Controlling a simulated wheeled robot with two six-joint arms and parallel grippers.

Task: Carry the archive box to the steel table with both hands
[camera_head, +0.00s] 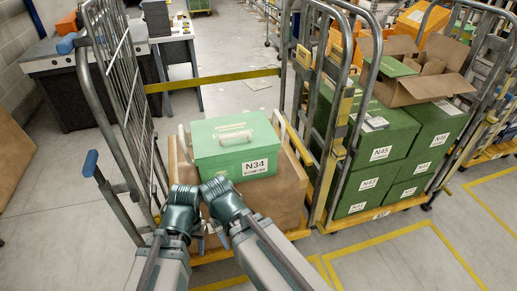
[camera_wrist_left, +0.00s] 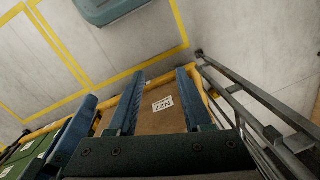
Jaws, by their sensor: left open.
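The cage's left side frame (camera_head: 112,85) and right side frame (camera_head: 294,95) flank the box. A yellow bar (camera_head: 222,79) crosses behind it. Another cage at right holds green boxes (camera_head: 380,145) and an open carton (camera_head: 425,75). A dark workbench (camera_head: 60,62) stands at left.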

